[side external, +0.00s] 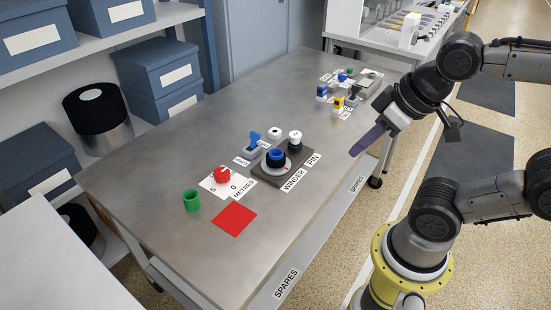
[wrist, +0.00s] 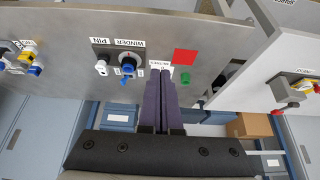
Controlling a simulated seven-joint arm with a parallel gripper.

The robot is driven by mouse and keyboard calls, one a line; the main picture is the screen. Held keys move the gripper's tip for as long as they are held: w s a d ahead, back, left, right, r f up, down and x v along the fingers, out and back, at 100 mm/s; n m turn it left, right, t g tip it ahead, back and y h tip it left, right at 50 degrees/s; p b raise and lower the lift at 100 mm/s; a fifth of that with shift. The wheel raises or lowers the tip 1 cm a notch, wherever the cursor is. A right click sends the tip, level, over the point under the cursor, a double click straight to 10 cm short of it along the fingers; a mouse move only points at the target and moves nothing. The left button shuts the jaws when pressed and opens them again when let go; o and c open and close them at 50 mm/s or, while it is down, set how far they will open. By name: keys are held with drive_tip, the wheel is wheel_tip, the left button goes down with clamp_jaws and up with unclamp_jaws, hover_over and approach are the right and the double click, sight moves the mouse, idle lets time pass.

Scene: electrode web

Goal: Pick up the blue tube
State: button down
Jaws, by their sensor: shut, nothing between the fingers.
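The blue tube (side external: 276,157) is a short ring-like piece seated upright on the winder, a dark grey base labelled WINDER (side external: 298,172) on the steel table. It also shows in the wrist view (wrist: 127,69), left of the fingertips. My gripper (side external: 355,152) has long purple fingers pressed together and empty. It is in the air at the table's right edge, to the right of the winder and apart from the tube. The closed fingers (wrist: 160,72) cover part of the table in the wrist view.
Beside the winder are a white-topped pin (side external: 295,137) and a blue lever (side external: 254,139). A red knob (side external: 222,174), green tube (side external: 191,200) and red square (side external: 235,219) lie towards the front. Several small coloured parts (side external: 340,103) stand at the far end. The table's left side is clear.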

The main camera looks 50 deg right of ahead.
drive_tip(key=c, duration=1.5)
unclamp_jaws()
drive_tip(key=shift+c, duration=0.2)
drive_tip(key=o, duration=1.4)
